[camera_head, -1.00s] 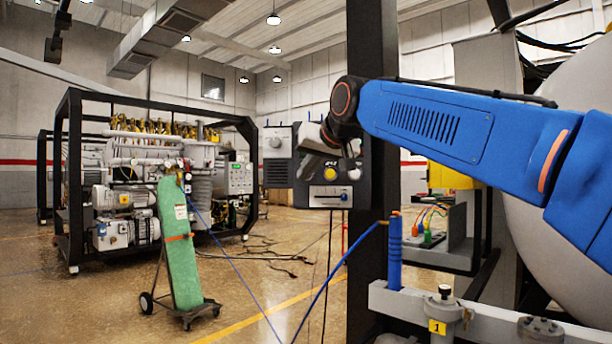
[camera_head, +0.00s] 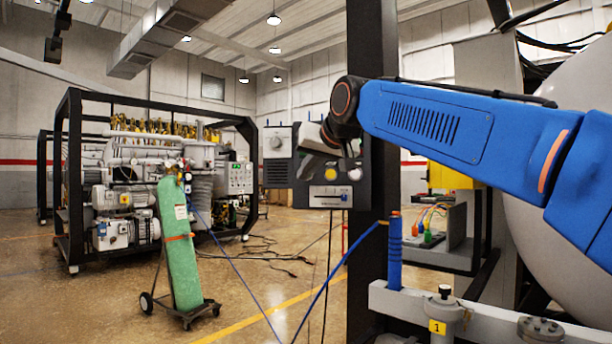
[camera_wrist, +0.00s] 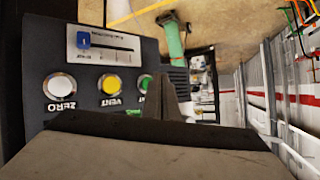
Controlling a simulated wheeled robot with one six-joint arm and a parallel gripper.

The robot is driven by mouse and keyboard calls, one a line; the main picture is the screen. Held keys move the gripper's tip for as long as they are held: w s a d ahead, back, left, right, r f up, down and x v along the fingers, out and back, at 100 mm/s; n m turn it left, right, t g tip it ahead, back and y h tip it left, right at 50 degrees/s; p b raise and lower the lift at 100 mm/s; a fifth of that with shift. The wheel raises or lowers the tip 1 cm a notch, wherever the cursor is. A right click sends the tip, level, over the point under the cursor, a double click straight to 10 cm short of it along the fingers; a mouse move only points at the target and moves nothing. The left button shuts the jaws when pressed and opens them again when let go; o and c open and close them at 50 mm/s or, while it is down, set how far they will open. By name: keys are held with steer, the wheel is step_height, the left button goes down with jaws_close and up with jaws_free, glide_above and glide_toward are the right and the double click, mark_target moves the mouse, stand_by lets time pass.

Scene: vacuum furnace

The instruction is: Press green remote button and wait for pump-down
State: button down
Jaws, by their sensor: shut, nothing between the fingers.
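The remote control box (camera_head: 356,195) is a dark panel on the black post, with a row of round buttons. In the wrist view the panel (camera_wrist: 40,75) appears upside down. It shows a white ZERO button (camera_wrist: 59,86), a yellow VENT button (camera_wrist: 110,84) and a green button (camera_wrist: 146,81) partly covered by my gripper. My gripper (camera_wrist: 172,88) is shut and empty, its dark fingers right beside and over the green button. I cannot tell whether they touch it. In the head view the gripper (camera_head: 308,164) is in front of the panel's left part and hides the green button.
A pump rig in a black frame (camera_head: 158,100) stands at the back left. A green gas cylinder (camera_head: 180,245) on a cart stands on the floor before it. A blue hose (camera_head: 345,258) hangs near the black post (camera_head: 371,270). A slider (camera_head: 330,197) sits below the buttons.

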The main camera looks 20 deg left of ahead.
steer(key=shift+w, duration=0.1)
steer(key=shift+w, duration=0.35)
steer(key=shift+w+a, duration=0.1)
steer(key=shift+w, duration=0.25)
stand_by(0.8)
stand_by(0.3)
steer(key=shift+s, duration=0.75)
steer(key=shift+s+d, duration=0.25)
steer(key=shift+s, duration=1)
steer(key=shift+s+d, duration=0.2)
steer(key=shift+s, duration=1.05)
